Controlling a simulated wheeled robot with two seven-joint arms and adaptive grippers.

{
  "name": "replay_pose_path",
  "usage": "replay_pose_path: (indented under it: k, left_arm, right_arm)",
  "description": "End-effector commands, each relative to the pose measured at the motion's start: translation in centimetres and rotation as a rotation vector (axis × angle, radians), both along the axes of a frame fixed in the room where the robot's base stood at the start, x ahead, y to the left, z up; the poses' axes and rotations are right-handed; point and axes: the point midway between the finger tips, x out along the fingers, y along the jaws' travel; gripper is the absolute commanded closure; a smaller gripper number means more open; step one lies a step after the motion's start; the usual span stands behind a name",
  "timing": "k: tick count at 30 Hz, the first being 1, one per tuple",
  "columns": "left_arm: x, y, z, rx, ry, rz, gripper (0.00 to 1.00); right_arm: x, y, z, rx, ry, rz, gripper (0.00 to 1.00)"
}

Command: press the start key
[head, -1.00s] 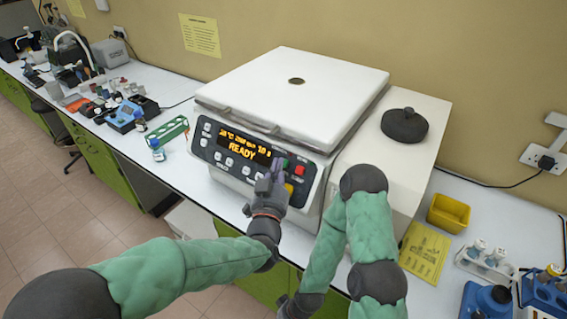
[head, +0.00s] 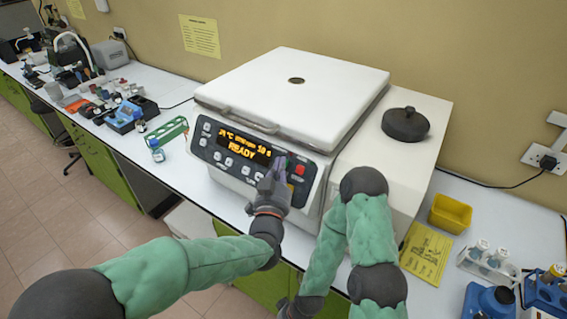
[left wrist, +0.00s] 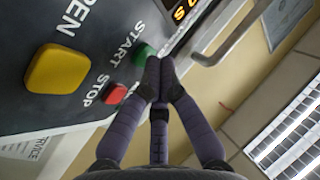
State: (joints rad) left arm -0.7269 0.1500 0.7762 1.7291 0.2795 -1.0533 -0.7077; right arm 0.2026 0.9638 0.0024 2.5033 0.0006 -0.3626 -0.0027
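The white centrifuge (head: 290,85) stands on the bench with its lid down and its display (head: 243,146) reading READY. In the left wrist view the green START key (left wrist: 142,52) sits near the red STOP key (left wrist: 115,94) and the large yellow OPEN key (left wrist: 58,70). My left gripper (head: 281,163) is at the right part of the panel. Its fingers (left wrist: 160,66) are together and empty, with the tips right beside the green key; I cannot tell whether they touch it. My right gripper (head: 300,306) hangs low at the bench front; its fingers are unclear.
A metal lid handle (head: 248,120) sticks out above the panel. A black knob-like lid (head: 405,124) sits on the right housing. A yellow bin (head: 449,213), a yellow sheet (head: 425,251) and a vial rack (head: 489,262) are at right. A green rack (head: 167,131) is at left.

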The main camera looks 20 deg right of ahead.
Motion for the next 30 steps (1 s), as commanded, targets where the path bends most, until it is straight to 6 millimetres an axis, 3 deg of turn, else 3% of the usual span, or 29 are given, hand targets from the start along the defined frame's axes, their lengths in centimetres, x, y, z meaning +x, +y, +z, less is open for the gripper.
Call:
replay_pose_path:
  k: [20,30]
  left_arm:
    - [0.16,-0.23,-0.17,0.000,0.000,0.000,1.00]
    - [-0.49,0.64,0.58,0.000,-0.001,0.000,1.00]
  right_arm:
    - [0.00,0.00,-0.30,0.000,0.000,0.000,0.55]
    - [-0.01,0.00,-0.15,0.000,0.000,0.000,0.55]
